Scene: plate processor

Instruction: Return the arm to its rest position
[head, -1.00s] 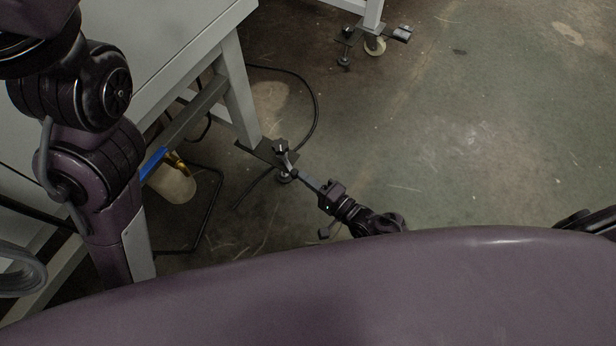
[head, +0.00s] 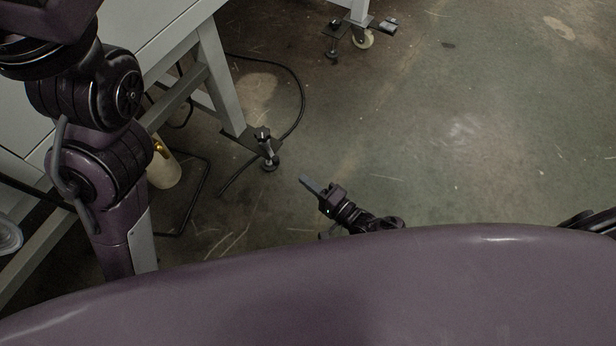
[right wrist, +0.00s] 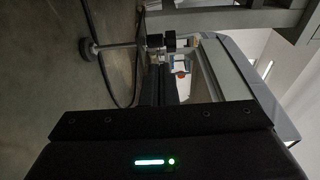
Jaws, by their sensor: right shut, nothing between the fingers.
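My right gripper (head: 304,181) points up and left, low over the floor in front of my purple body in the head view. Its fingers are together and hold nothing. In the right wrist view the shut fingers (right wrist: 163,84) show beyond the dark gripper body. My left arm (head: 110,150) hangs at the left of the head view, bent at its joints. My left gripper is outside the frames.
A grey table (head: 150,30) stands at the upper left, its leg (head: 221,80) on a levelling foot (head: 270,160). A black cable (head: 300,95) lies on the floor. Another frame has a caster (head: 362,39). The floor (head: 480,140) to the right is clear.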

